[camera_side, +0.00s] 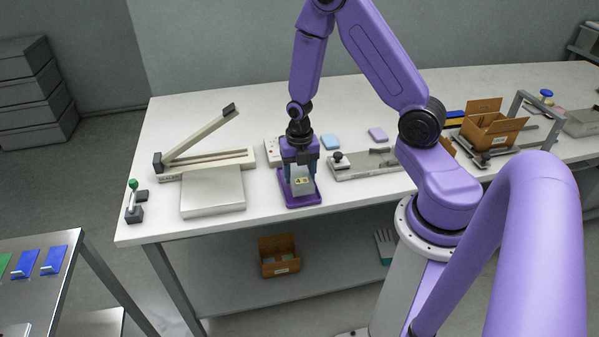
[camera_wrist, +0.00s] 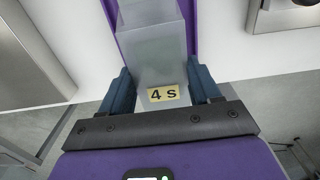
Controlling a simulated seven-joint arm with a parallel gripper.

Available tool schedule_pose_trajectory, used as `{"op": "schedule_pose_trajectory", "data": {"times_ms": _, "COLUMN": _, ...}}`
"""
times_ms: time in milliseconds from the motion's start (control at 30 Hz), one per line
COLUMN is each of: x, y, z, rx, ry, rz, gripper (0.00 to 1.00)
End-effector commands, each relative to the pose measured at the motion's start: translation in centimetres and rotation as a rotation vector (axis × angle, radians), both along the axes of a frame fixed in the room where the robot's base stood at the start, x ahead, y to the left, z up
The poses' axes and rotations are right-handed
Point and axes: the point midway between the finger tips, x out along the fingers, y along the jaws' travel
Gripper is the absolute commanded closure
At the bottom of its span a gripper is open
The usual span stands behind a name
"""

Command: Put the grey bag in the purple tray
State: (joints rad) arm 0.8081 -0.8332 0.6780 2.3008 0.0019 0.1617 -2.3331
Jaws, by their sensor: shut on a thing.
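The grey bag (camera_side: 301,181) is a pale, translucent block with a yellow label at its top. In the wrist view the grey bag (camera_wrist: 150,58) stretches between the fingers, and its label reads "4 s". My gripper (camera_side: 300,168) points down and is shut on the bag, with one blue-grey finger on each side. The fingers of my gripper also show in the wrist view (camera_wrist: 164,90). The purple tray (camera_side: 311,200) lies on the white table directly below the bag, and its rim shows around it. I cannot tell whether the bag touches the tray floor.
A long-armed sealer (camera_side: 205,160) and a pale flat block (camera_side: 212,192) stand left of the tray. A metal fixture with a knob (camera_side: 362,164) stands close on the right. Blue (camera_side: 331,142) and lilac (camera_side: 378,134) pads lie behind. The table's front edge is near.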

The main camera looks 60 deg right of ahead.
Motion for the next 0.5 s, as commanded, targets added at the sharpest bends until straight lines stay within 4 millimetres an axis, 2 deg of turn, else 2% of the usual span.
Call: {"op": "schedule_pose_trajectory", "data": {"times_ms": 500, "x": 0.0, "y": 0.0, "z": -1.3, "rx": 0.000, "ry": 0.000, "rz": 0.000, "gripper": 0.65}}
